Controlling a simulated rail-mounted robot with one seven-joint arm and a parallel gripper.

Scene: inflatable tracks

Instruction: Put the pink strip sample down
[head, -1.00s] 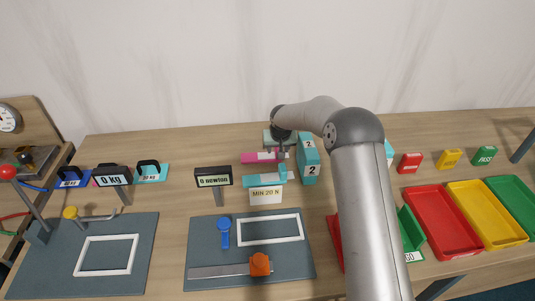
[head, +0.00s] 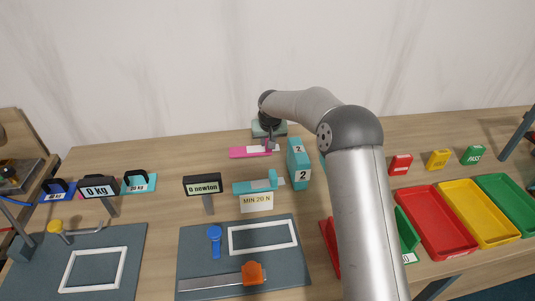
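The pink strip sample (head: 238,153), with a white label, lies level at the back of the table, left of the teal block marked 2. My gripper (head: 270,146) reaches down at the strip's right end and appears shut on it. The fingers are small and dark, so their exact grip is hard to see. I cannot tell whether the strip touches the table or hangs just above it. A teal strip sample (head: 249,187) lies in front of it, behind the "MIN 20 N" sign (head: 257,202).
The teal block (head: 300,170) stands close on the right. A "0 newton" display (head: 203,185) stands front left, behind a grey test mat (head: 190,260) with an orange clamp. Red (head: 418,200), yellow and green trays lie right. Bare table surrounds the strip's left end.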

